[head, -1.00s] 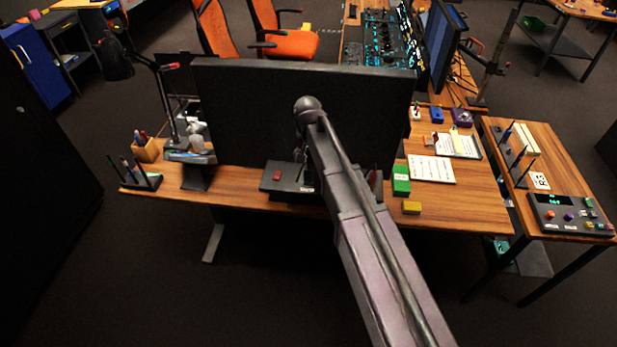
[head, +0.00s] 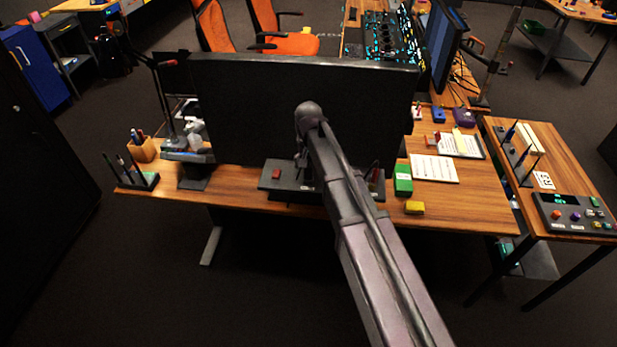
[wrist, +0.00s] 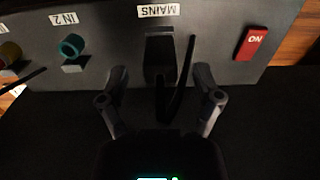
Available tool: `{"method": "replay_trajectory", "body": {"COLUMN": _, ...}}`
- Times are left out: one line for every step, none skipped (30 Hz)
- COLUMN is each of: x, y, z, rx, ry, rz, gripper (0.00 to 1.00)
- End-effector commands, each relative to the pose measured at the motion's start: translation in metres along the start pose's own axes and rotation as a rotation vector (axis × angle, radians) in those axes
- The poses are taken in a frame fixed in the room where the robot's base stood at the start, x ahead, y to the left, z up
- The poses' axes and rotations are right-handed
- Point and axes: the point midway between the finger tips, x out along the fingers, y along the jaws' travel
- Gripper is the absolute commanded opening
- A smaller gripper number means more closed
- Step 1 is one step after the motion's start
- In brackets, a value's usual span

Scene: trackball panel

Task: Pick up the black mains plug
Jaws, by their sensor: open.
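In the wrist view a grey panel (wrist: 210,30) carries an upside-down label reading MAINS. Below that label is the black mains plug (wrist: 160,50), a dark block at the panel, with a curved black strip, perhaps its cable, beside it on the right. My gripper (wrist: 160,75) is open, one finger on each side of the plug and strip, with gaps between. The dark picture does not show how deep the fingers reach. In the head view the panel (head: 268,185) lies on the desk in front of the big monitor, and my arm hides much of it.
A red ON switch (wrist: 251,43) is right of the plug and a teal connector (wrist: 72,46) labelled IN 2 is to its left. In the head view the dark monitor (head: 250,110) stands behind the panel; a green box (head: 403,180) and a yellow block (head: 414,207) lie to the right.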

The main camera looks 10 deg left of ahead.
Motion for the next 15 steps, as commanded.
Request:
{"method": "replay_trajectory", "body": {"x": 0.007, "y": -0.0001, "z": 0.0001, "rx": 0.0, "ry": 0.0, "rz": 0.0, "gripper": 0.83}}
{"method": "replay_trajectory", "body": {"x": 0.0084, "y": -0.0001, "z": 0.0001, "rx": 0.0, "ry": 0.0, "rz": 0.0, "gripper": 0.83}}
{"method": "replay_trajectory", "body": {"x": 0.01, "y": -0.0001, "z": 0.0001, "rx": 0.0, "ry": 0.0, "rz": 0.0, "gripper": 0.83}}
{"method": "replay_trajectory", "body": {"x": 0.0109, "y": -0.0001, "z": 0.0001, "rx": 0.0, "ry": 0.0, "rz": 0.0, "gripper": 0.83}}
{"method": "replay_trajectory", "body": {"x": 0.0116, "y": -0.0001, "z": 0.0001, "rx": 0.0, "ry": 0.0, "rz": 0.0, "gripper": 0.83}}
{"method": "replay_trajectory", "body": {"x": 0.0122, "y": -0.0001, "z": 0.0001, "rx": 0.0, "ry": 0.0, "rz": 0.0, "gripper": 0.83}}
{"method": "replay_trajectory", "body": {"x": 0.0125, "y": -0.0001, "z": 0.0001, "rx": 0.0, "ry": 0.0, "rz": 0.0, "gripper": 0.83}}
{"method": "replay_trajectory", "body": {"x": 0.0126, "y": -0.0001, "z": 0.0001, "rx": 0.0, "ry": 0.0, "rz": 0.0, "gripper": 0.83}}
{"method": "replay_trajectory", "body": {"x": 0.0126, "y": -0.0001, "z": 0.0001, "rx": 0.0, "ry": 0.0, "rz": 0.0, "gripper": 0.83}}
{"method": "replay_trajectory", "body": {"x": 0.0125, "y": -0.0002, "z": 0.0002, "rx": 0.0, "ry": 0.0, "rz": 0.0, "gripper": 0.83}}
{"method": "replay_trajectory", "body": {"x": 0.0123, "y": -0.0002, "z": 0.0002, "rx": 0.0, "ry": 0.0, "rz": 0.0, "gripper": 0.83}}
{"method": "replay_trajectory", "body": {"x": 0.0121, "y": -0.0002, "z": 0.0002, "rx": 0.0, "ry": 0.0, "rz": 0.0, "gripper": 0.83}}
{"method": "replay_trajectory", "body": {"x": 0.012, "y": -0.0002, "z": 0.0002, "rx": 0.0, "ry": 0.0, "rz": 0.0, "gripper": 0.83}}
{"method": "replay_trajectory", "body": {"x": 0.012, "y": -0.0002, "z": 0.0002, "rx": 0.0, "ry": 0.0, "rz": 0.0, "gripper": 0.83}}
{"method": "replay_trajectory", "body": {"x": 0.012, "y": -0.0002, "z": 0.0002, "rx": 0.0, "ry": 0.0, "rz": 0.0, "gripper": 0.83}}
